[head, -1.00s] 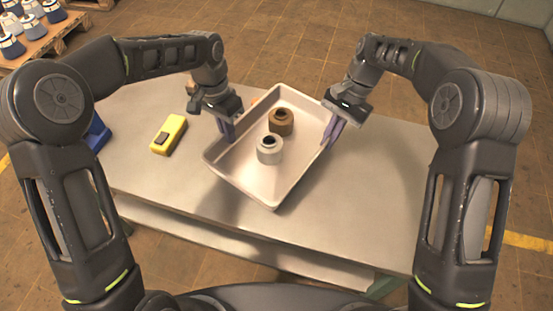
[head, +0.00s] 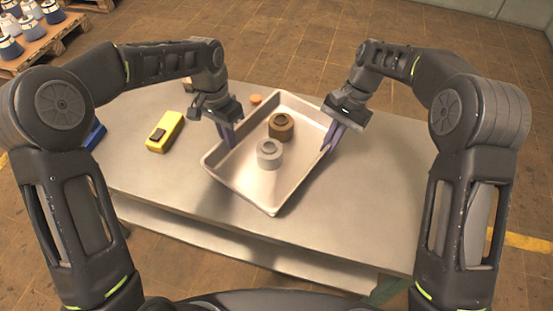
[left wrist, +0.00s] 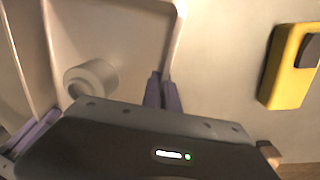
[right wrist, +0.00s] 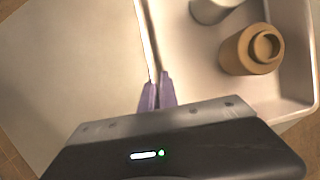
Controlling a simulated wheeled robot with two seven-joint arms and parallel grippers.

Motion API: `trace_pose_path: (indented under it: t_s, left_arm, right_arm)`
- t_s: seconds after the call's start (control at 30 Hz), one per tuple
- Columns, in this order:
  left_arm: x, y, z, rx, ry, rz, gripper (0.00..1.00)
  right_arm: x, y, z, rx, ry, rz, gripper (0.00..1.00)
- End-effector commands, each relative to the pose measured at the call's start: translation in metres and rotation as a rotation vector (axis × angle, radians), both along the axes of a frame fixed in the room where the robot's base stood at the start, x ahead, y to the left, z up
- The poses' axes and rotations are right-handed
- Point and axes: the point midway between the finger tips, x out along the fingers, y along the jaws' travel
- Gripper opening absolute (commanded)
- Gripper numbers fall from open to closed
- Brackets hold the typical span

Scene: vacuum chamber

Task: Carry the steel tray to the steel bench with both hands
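The steel tray (head: 270,205) is a shallow rectangular pan, turned at an angle over the steel bench (head: 370,200). A brown ring-topped cylinder (head: 281,127) and a grey one (head: 269,155) stand in it. My left gripper (head: 230,142) is shut on the tray's left wall; its fingers (left wrist: 162,90) meet the rim in the left wrist view. My right gripper (head: 333,142) is shut on the opposite wall; its fingers (right wrist: 157,92) pinch the rim in the right wrist view. A shadow lies on the bench in front of the tray. The tray's underside is hidden.
A yellow device (head: 165,132) lies left of the tray, with a blue item (head: 95,136) at the bench's left edge. A small orange object (head: 255,99) is behind the tray. The bench's right side is clear. A pallet of containers (head: 40,40) stands far left.

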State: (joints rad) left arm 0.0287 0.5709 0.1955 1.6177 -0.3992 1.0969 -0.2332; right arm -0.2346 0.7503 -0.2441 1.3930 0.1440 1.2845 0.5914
Motion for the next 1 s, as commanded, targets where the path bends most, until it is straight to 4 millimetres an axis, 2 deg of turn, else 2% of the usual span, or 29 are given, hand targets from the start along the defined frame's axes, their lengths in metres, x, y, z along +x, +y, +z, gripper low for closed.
trace_pose_path:
  t_s: [0.13,0.2,0.43,0.77,0.87,1.0]
  left_arm:
    - [0.001,0.0,-0.01,-0.001,-0.004,0.0,0.0]
    - [0.0,0.0,-0.009,0.0,-0.001,0.0,0.08]
    - [0.0,0.0,-0.009,-0.001,-0.001,0.0,0.25]
    - [0.001,0.0,-0.006,0.0,-0.001,0.0,0.25]
    - [0.001,0.001,0.003,0.0,-0.002,0.001,0.25]
    - [0.003,0.003,0.024,-0.001,-0.004,0.001,0.25]
  right_arm:
    - [0.0,0.0,-0.011,0.0,-0.002,0.0,0.0]
    - [0.0,0.0,-0.01,-0.001,0.0,0.0,0.08]
    - [0.0,0.0,-0.009,0.0,0.0,0.0,0.25]
    - [0.0,0.0,-0.009,0.0,0.0,0.0,0.25]
    - [0.0,0.0,-0.009,0.0,0.0,0.0,0.25]
    - [0.0,0.0,-0.009,0.0,0.0,0.0,0.25]
